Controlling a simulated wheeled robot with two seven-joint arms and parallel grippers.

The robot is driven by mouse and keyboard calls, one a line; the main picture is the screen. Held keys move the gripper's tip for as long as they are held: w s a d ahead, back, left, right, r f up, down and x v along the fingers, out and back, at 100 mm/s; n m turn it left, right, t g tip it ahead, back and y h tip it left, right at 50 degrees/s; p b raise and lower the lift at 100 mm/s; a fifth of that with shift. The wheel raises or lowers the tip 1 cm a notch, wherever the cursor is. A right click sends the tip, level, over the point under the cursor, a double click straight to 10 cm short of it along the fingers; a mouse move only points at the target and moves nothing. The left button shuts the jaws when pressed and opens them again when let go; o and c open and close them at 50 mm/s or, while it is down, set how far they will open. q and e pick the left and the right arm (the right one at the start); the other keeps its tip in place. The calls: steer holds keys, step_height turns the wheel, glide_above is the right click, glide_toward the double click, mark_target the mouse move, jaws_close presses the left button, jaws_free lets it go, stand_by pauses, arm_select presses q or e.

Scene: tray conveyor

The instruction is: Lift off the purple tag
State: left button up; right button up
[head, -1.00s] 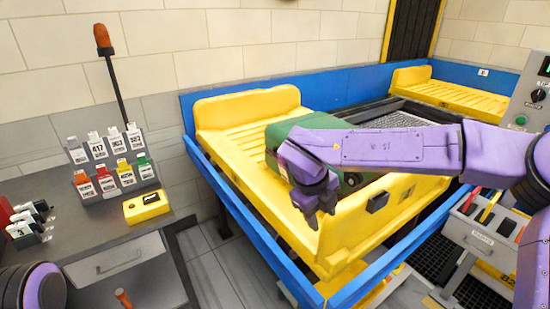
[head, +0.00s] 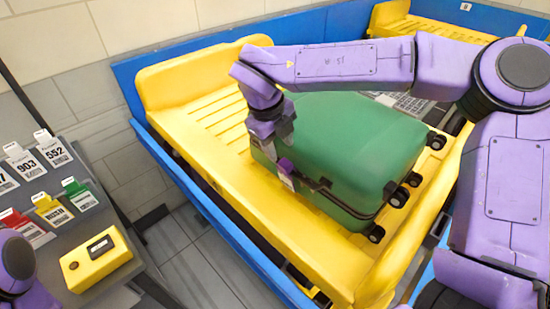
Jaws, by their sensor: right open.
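A green suitcase (head: 350,150) lies on its side in the yellow tray (head: 200,150), with its wheels toward the right. A small purple tag (head: 286,167) with a pale lower part hangs at the suitcase's near left side, by its dark handle. My right gripper (head: 284,143) is open and points down just above the tag. I cannot tell whether its fingertips touch the tag or the handle. My left gripper is out of view; only a purple part of my left arm shows at the lower left.
Blue conveyor rails (head: 225,245) edge the yellow tray. At the left, a rack holds numbered cards and coloured tags, including a green tag (head: 80,193). A yellow device (head: 95,258) with a small dark display sits in front of it. Another yellow tray (head: 425,22) stands at the back.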

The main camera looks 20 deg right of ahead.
mark_target(286, 162)
steer(key=x, duration=0.2)
steer(key=s+x, duration=0.1)
steer(key=x, duration=0.1)
steer(key=shift+d+f+p, duration=0.1)
steer(key=shift+p, duration=0.3)
steer(key=p+x, duration=0.1)
steer(key=x, duration=0.1)
steer(key=w+p+x, duration=0.1)
steer(key=x, duration=0.2)
steer(key=shift+d+f, duration=0.3)
steer(key=shift+f, duration=0.1)
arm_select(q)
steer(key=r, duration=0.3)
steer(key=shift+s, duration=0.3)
arm_select(e)
steer(key=shift+s, duration=0.1)
steer(key=c, duration=0.7)
